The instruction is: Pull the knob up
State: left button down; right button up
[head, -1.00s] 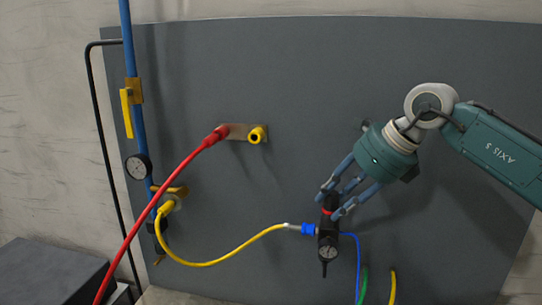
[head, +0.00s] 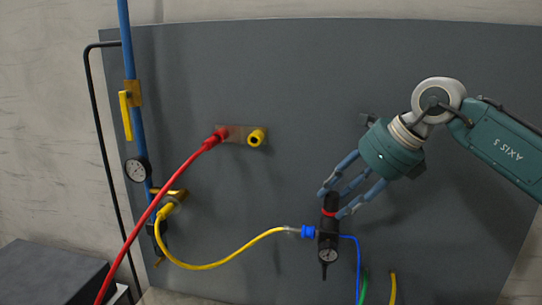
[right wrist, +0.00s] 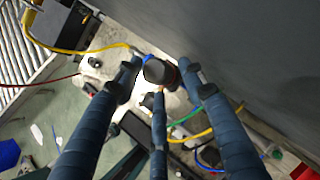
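The black knob (head: 331,202) is the upper part of a black regulator (head: 328,238) that stands upright in front of the grey panel. A red ring (head: 329,212) shows just below the knob. My right gripper (head: 335,202) comes down from the upper right, its fingers spread on either side of the knob. In the right wrist view the knob's round top (right wrist: 157,71) sits between the fingertips, with small gaps beside it; the gripper looks open. My left gripper is in neither view.
A blue fitting (head: 308,231) joins a yellow hose (head: 215,265) to the regulator's left side. A thin blue tube (head: 357,265) leaves its right side. A round gauge (head: 328,256) is on its lower front. A red hose (head: 165,208) crosses at left.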

jog(key=p+v, duration=0.1)
jog(key=v, duration=0.4)
jog(key=shift+s+d+r+p, duration=0.1)
jog(key=shift+d+r+p, duration=0.1)
jog(key=shift+p, duration=0.15)
jog(key=shift+a, duration=0.1)
